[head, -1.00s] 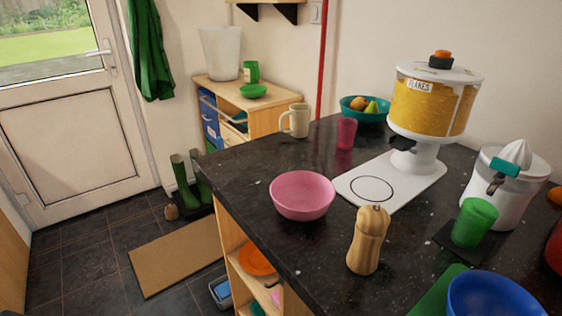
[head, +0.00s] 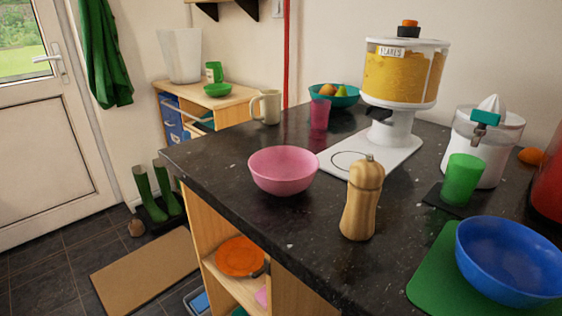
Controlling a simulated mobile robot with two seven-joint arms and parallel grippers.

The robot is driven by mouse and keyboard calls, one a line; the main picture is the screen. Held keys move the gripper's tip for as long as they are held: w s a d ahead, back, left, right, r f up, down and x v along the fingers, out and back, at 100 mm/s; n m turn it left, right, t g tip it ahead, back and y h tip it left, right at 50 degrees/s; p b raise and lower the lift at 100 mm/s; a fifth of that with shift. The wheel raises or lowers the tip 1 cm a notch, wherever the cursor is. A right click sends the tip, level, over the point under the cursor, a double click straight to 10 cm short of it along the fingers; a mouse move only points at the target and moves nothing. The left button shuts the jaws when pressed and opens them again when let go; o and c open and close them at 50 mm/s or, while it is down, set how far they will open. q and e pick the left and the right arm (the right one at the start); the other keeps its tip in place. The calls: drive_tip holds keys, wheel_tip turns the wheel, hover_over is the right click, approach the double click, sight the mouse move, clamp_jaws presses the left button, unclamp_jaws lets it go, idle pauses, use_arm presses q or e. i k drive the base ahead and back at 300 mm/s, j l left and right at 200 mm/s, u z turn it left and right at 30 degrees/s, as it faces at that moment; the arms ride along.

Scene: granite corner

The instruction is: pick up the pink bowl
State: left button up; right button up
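The pink bowl (head: 283,172) stands upright and looks empty on the dark speckled counter (head: 235,215), near its left edge. Nothing touches it. A wooden pepper mill (head: 362,200) stands close to its right and nearer to me. Neither of my grippers shows in the head view.
Behind the bowl are a white cereal dispenser (head: 398,120), a pink cup (head: 319,114), a cream mug (head: 266,106) and a teal fruit bowl (head: 345,100). A blue bowl (head: 510,255) on a green mat (head: 425,285), a green cup (head: 461,178) and a juicer (head: 485,140) are at right.

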sight(280, 171)
drive_tip(key=i+j+z, duration=0.4)
drive_tip(key=j, duration=0.15)
drive_tip(key=i+j+z, duration=0.2)
drive_tip(key=j, duration=0.15)
drive_tip(key=j+z, duration=0.15)
drive_tip(key=j, duration=0.15)
drive_tip(key=i+j+z, duration=0.2)
drive_tip(key=j, duration=0.15)
drive_tip(key=k, duration=0.05)
